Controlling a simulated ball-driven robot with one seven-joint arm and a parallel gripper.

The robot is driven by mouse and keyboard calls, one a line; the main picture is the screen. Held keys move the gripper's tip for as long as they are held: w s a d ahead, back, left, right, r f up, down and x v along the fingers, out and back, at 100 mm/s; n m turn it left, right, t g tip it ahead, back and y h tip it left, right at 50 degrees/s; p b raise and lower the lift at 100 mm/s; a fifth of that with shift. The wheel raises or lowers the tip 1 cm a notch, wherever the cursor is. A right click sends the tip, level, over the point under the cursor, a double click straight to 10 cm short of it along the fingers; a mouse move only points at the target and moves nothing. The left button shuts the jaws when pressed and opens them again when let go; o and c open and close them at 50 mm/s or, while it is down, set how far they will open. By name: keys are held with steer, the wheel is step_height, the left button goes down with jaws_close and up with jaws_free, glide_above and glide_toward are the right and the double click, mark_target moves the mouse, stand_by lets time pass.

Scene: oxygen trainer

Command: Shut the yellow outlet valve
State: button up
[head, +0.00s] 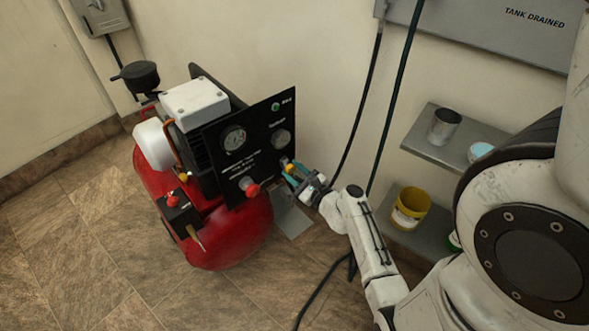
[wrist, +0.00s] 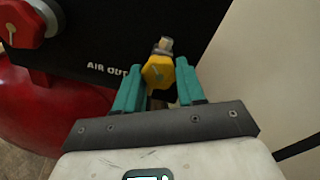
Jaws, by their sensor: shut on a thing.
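The yellow outlet valve (wrist: 157,73) sits on the black panel (head: 252,150) of the red compressor (head: 232,235), beside lettering that reads "AIR OUT". My gripper also shows in the head view (head: 292,176) at the panel's right edge. The fingers partly hide the valve's lower part.
A red knob (wrist: 24,22) is left of the valve on the panel. Grey shelves at the right hold a metal cup (head: 444,126) and a yellow bucket (head: 410,208). Dark hoses (head: 372,90) hang along the wall behind my arm. The tiled floor (head: 110,260) at left is clear.

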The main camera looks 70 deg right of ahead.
steer(key=m+p, duration=0.2)
steer(key=m, duration=0.2)
steer(key=shift+m, duration=0.3)
steer(key=shift+a+f+m+p, duration=0.1)
steer(key=shift+m+p, duration=1.05)
steer(key=shift+m, duration=0.85)
steer(key=o, duration=1.1)
steer(key=shift+c, duration=0.2)
steer(key=v, duration=1.1)
steer(key=shift+p, duration=0.45)
